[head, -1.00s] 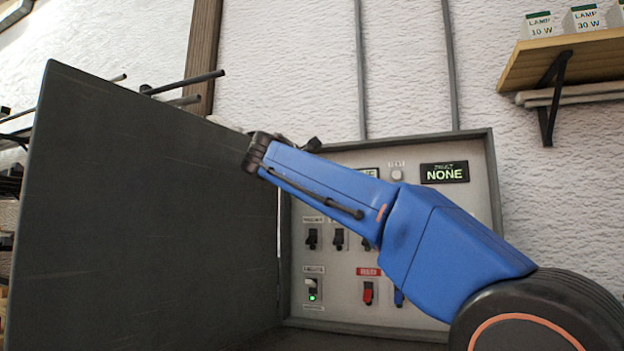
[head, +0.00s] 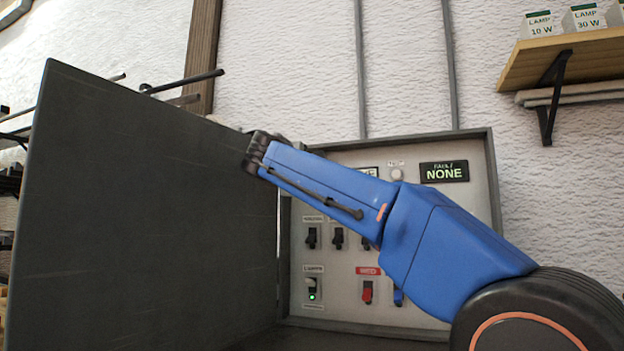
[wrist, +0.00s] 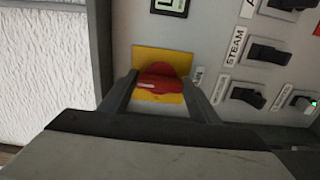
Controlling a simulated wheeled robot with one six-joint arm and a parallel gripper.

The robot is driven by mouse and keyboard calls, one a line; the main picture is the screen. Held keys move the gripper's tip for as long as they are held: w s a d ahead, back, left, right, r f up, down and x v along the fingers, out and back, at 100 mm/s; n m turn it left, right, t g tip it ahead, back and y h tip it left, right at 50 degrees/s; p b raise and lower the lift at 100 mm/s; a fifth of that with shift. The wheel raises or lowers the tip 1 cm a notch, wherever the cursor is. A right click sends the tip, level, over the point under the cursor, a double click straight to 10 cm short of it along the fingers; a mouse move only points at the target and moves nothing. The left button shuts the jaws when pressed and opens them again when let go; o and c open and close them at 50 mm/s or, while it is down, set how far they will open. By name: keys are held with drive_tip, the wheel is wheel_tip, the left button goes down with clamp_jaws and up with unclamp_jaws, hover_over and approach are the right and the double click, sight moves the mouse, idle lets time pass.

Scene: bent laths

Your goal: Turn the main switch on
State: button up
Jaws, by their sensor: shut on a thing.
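The main switch (wrist: 160,78) is a red rotary knob on a yellow plate, with a pale mark at its left side in the wrist view. My gripper (wrist: 163,88) is shut on the knob, with one dark finger on each side of it. In the head view the knob and the fingertips are hidden behind my blue arm. The grey electrical cabinet (head: 490,190) stands open, and its panel carries the switch.
The cabinet door (head: 150,210) stands open at the left. Black breakers (wrist: 268,51) sit beside the knob, one labelled STEAM. A green light (head: 312,296) glows below a lower-left switch. The fault display (head: 444,172) reads NONE. A wooden shelf (head: 570,60) hangs at upper right.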

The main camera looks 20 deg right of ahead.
drive_tip(key=shift+f, duration=0.1)
drive_tip(key=o, duration=1)
drive_tip(key=shift+o, duration=0.2)
drive_tip(key=v, duration=1.7)
drive_tip(key=shift+s, duration=0.15)
drive_tip(key=shift+a, duration=0.1)
